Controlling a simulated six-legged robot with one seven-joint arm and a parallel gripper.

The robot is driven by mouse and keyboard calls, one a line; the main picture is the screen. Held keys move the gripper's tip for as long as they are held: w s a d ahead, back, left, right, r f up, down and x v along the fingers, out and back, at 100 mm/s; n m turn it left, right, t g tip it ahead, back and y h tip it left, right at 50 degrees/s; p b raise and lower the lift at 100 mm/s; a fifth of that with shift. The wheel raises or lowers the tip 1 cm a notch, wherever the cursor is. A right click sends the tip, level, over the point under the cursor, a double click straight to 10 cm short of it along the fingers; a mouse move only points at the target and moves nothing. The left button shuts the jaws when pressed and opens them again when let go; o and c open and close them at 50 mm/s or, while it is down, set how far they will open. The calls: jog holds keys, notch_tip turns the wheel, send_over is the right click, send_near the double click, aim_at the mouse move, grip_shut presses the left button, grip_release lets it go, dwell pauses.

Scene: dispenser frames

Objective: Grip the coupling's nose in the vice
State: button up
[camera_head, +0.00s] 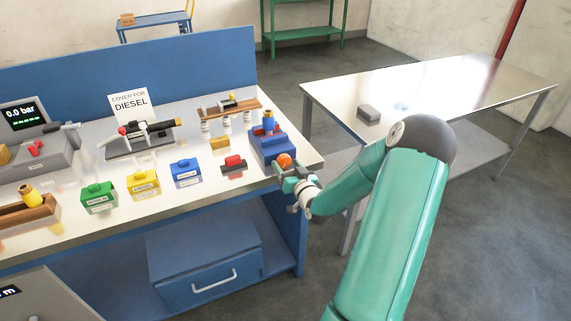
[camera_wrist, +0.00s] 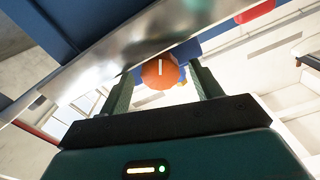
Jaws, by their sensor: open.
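The blue vice (camera_head: 266,143) stands at the right front corner of the bench. The vice's round orange knob (camera_head: 284,160) faces the bench's front right edge. My gripper (camera_head: 288,174) is at this knob, just beyond the bench edge. In the wrist view the orange knob (camera_wrist: 160,74) sits between the tips of my two open fingers, with a small gap showing on each side.
The steel bench edge (camera_wrist: 90,95) runs close by my fingers in the wrist view. Green (camera_head: 98,199), yellow (camera_head: 143,184) and blue (camera_head: 186,173) boxes and a red-topped block (camera_head: 233,164) stand left of the vice. A side table (camera_head: 430,85) stands to the right.

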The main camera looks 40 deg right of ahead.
jog(key=v, duration=1.2)
